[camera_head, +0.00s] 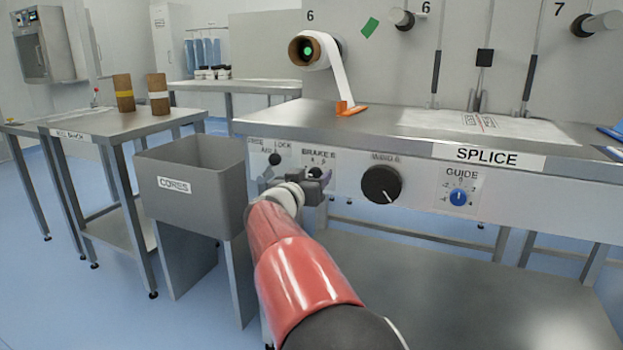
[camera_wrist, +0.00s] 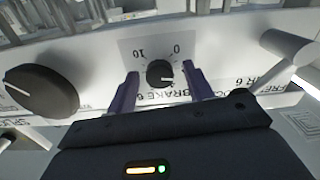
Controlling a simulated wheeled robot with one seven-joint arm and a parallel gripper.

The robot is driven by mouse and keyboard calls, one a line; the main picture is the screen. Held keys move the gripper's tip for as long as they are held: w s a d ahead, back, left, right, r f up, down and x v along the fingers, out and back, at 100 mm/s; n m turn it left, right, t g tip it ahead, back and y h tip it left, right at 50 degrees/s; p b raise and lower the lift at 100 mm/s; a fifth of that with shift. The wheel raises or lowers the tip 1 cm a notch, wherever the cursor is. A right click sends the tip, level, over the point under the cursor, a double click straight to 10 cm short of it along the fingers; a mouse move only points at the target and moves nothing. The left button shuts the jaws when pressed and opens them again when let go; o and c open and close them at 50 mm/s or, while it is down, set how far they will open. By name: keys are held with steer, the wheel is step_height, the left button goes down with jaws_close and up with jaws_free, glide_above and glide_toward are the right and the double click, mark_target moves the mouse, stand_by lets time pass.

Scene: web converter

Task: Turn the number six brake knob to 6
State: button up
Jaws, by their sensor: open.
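The number six brake knob (camera_wrist: 160,73) is a small black dial on a white plate, under the "BRAKE 6" label in the head view. The wrist view shows it upside down, with 10 at its upper left and 0 at its upper right. Its pale pointer mark lies toward the right in that view; the exact number is too small to read. My gripper (camera_wrist: 160,90) is open, with one purple finger on each side of the knob and visible gaps between. In the head view my gripper (camera_head: 318,187) is at the panel and partly hides the knob.
A large black knob (camera_head: 381,184) is right of the brake knob, and a blue guide knob (camera_head: 458,197) is farther right. The grey cores bin (camera_head: 174,221) stands left of my arm.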

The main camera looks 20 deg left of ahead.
steer(key=c, duration=1)
